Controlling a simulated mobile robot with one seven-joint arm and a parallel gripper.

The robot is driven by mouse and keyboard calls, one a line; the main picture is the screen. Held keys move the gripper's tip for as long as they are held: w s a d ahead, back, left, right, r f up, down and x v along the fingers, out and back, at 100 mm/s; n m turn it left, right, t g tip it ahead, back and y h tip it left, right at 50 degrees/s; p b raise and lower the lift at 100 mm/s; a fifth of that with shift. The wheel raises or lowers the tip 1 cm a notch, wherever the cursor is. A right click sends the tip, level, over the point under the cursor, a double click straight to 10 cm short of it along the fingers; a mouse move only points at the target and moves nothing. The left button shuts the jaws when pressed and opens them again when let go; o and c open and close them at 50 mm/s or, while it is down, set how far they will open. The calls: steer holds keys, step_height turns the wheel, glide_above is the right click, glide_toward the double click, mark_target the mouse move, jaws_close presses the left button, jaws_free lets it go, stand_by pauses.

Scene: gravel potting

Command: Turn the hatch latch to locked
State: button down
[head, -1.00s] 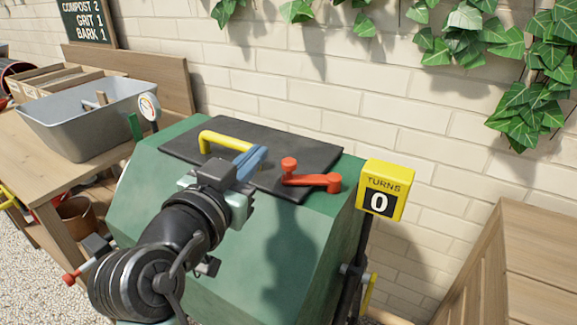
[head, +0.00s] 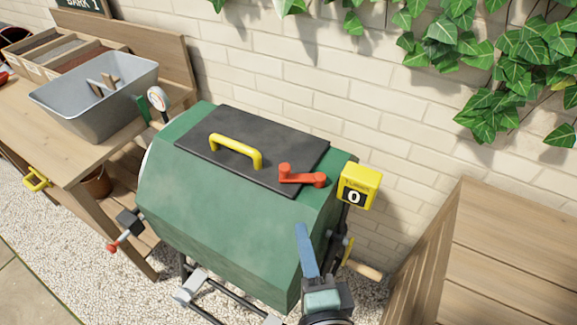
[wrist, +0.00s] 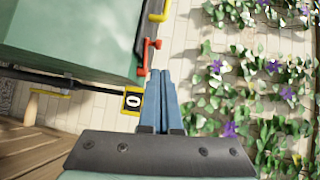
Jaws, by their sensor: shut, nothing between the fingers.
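The red hatch latch (head: 300,177) sits at the right end of the dark hatch lid (head: 210,160) on top of the green drum. Its arm points right, past the lid's edge, with an upright knob at its left end. The latch also shows in the wrist view (wrist: 147,58), left of the fingers. My gripper (head: 300,228) is in front of the drum's right end, below and apart from the latch. Its blue fingers (wrist: 163,75) are together with nothing between them. A yellow handle (head: 236,151) stands on the lid.
A yellow turns counter (head: 359,187) reading 0 stands on a post right of the drum, close to my gripper. A wooden bench with a grey tub (head: 95,105) is at left. A wooden box (head: 500,250) is at right. Ivy hangs on the wall behind.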

mark_target(287, 171)
steer(key=w, duration=0.4)
steer(key=w+f, duration=0.1)
steer(key=w, duration=0.4)
steer(key=w+a+f, duration=0.1)
steer(key=w, duration=0.3)
steer(key=shift+w+a+f+p, duration=0.1)
steer(key=shift+w+f+p, duration=0.1)
steer(key=shift+w+p, duration=0.15)
steer(key=shift+p, duration=0.3)
